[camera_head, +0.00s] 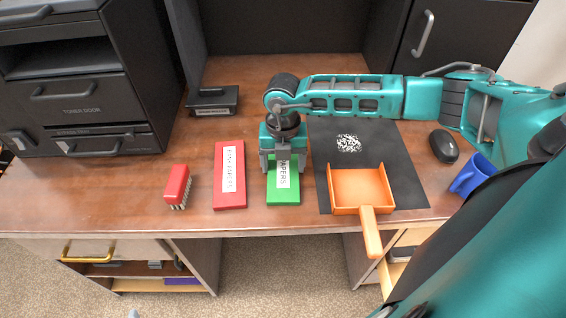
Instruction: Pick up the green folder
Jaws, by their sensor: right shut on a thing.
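The green folder (283,196) lies on the brown desk (215,126), with a white label whose visible part reads "APERS". Its far part is hidden under my right gripper. My right gripper (283,168) points down over the folder's far half, with a finger on each side of it, shut on the folder. I cannot tell whether the folder is lifted off the desk. My left gripper is not in view.
A red folder (230,195) lies just left of the green one. Left of that stands a red brush (177,186). An orange dustpan (359,188) lies on a black mat (400,177) to the right. A mouse (443,146) and blue cup (471,177) are farther right. A black printer (80,88) stands left.

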